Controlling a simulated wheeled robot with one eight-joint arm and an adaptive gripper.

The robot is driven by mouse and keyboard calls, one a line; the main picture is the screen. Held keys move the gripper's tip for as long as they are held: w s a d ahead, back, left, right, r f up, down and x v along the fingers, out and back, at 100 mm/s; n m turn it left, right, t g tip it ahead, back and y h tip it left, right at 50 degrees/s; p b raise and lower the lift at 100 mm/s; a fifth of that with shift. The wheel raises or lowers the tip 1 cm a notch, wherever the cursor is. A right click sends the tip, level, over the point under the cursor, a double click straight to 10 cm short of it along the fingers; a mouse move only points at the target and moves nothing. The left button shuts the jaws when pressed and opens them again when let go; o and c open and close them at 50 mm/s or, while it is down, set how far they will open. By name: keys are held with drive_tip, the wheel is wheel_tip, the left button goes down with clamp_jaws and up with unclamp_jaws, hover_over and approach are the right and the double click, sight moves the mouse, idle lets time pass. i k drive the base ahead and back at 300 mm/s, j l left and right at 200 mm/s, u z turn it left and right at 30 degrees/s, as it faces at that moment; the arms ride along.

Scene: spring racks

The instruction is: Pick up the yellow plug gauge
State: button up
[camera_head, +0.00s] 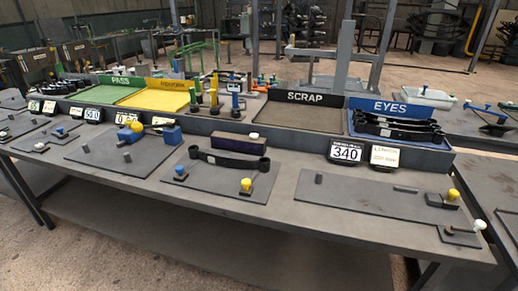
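Several small upright gauges stand in a row behind the middle of the bench, between the yellow tray and the SCRAP tray. A blue one (236,104) stands at the right. No gripper is in view.
The grey bench (290,205) holds flat plates with yellow, blue and white knobs. A dark spring leaf (230,160) lies on the middle plate. The SCRAP tray (304,112) and EYES tray (400,142) stand at the back. Signs line the ledge, including one reading 340 (346,151).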

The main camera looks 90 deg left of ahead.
sight(214, 106)
drive_tip(key=u, duration=2.7)
